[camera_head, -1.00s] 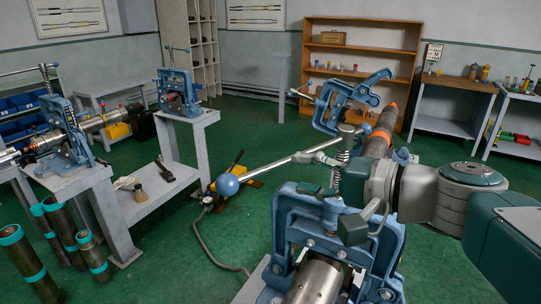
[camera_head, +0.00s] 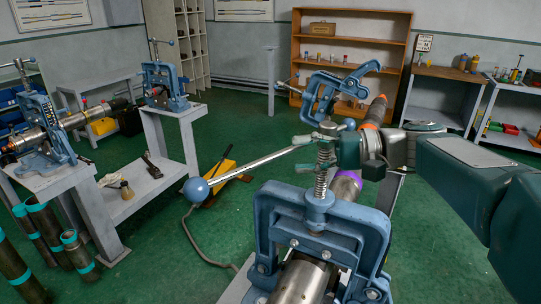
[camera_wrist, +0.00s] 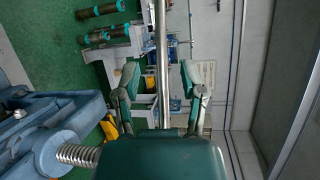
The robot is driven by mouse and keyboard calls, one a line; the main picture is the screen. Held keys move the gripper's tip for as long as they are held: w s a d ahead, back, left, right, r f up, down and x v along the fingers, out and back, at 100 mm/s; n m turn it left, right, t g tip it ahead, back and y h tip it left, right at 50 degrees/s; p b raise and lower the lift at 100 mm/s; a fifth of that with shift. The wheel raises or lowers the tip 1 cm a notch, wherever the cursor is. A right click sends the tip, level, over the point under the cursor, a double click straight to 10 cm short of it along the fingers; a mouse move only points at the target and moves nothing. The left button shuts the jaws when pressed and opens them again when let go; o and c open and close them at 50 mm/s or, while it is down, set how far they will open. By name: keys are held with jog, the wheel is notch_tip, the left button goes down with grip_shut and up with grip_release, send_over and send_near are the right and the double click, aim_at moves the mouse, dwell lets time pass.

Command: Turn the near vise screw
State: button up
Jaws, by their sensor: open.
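The near vise (camera_head: 275,225) is a blue frame clamped over a shiny pipe (camera_head: 303,278). Its upright threaded screw (camera_head: 321,180) carries a long steel bar handle (camera_head: 248,164) with a blue ball (camera_head: 196,190) at its left end. My gripper (camera_head: 313,139) is beside the top of the screw, level with the bar. In the wrist view the two green-tipped fingers (camera_wrist: 162,80) are open, with the bar running between them and a gap on both sides. The screw thread (camera_wrist: 76,154) and vise frame show at the lower left there. Finger contact cannot be told in the head view.
A second blue vise (camera_head: 345,88) stands open behind, with a pipe (camera_head: 376,108) bearing an orange band. Two more vises stand on benches at left, one of them here (camera_head: 165,82). A yellow tool and hose lie on the green floor (camera_head: 150,255), largely clear in the middle.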

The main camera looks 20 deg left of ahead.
aim_at(281, 157)
jog(key=shift+x, duration=2.7)
jog(key=shift+d, duration=0.15)
grip_shut()
